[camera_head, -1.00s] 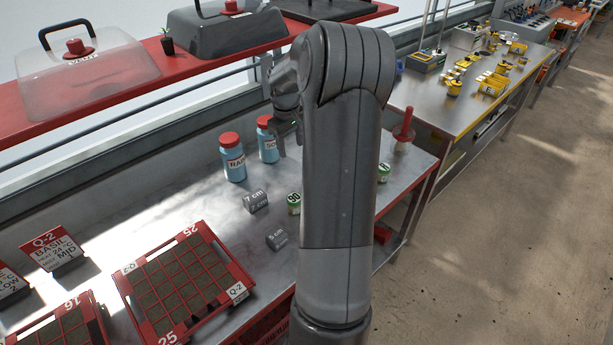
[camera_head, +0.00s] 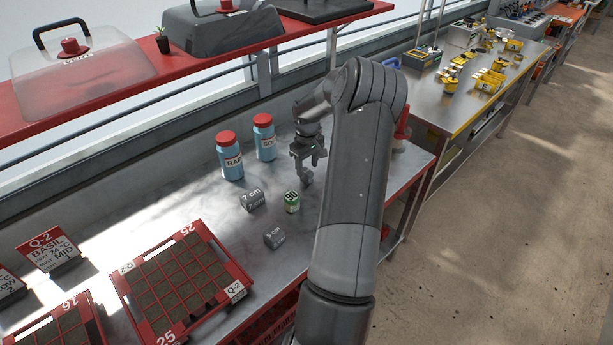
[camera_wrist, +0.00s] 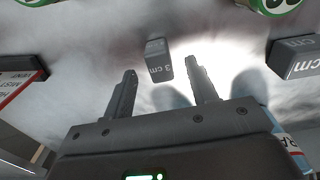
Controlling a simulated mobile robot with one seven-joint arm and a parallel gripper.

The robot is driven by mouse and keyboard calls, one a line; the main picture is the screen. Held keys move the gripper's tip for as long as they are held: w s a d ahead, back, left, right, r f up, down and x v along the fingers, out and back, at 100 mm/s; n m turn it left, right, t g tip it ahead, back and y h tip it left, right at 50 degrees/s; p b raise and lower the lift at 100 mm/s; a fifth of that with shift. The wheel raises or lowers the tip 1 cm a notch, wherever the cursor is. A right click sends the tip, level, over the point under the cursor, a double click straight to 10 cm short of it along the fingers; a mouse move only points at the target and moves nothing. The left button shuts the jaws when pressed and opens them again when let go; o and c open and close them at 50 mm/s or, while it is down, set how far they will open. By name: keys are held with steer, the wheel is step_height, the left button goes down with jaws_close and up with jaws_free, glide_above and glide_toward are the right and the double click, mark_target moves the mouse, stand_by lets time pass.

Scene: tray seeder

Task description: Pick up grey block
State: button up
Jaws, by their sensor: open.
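A small grey block marked "3 cm" (camera_wrist: 158,62) shows in the wrist view, just beyond and between my fingertips, with clear space on both sides. In the head view a small grey block (camera_head: 306,178) lies on the metal bench just below my gripper (camera_head: 306,160). Two more grey blocks lie to its left: one marked "7 cm" (camera_head: 253,199) and one whose number is hard to read (camera_head: 274,237). My gripper (camera_wrist: 162,78) is open and empty, its fingers pointing at the small block. Whether they touch it cannot be told from the head view.
A green-and-white jar (camera_head: 291,202) stands close to the blocks. Two blue bottles with red caps, one nearer (camera_head: 230,156) and one farther (camera_head: 264,138), stand behind. A red seed tray (camera_head: 187,280) lies at front left. Bare bench (camera_head: 195,205) lies between.

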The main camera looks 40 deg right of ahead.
mark_target(307, 171)
steer(key=shift+w+f, duration=0.2)
steer(key=shift+f, duration=1.7)
steer(key=shift+c, duration=0.4)
steer(key=c, duration=1)
steer(key=shift+r, duration=0.1)
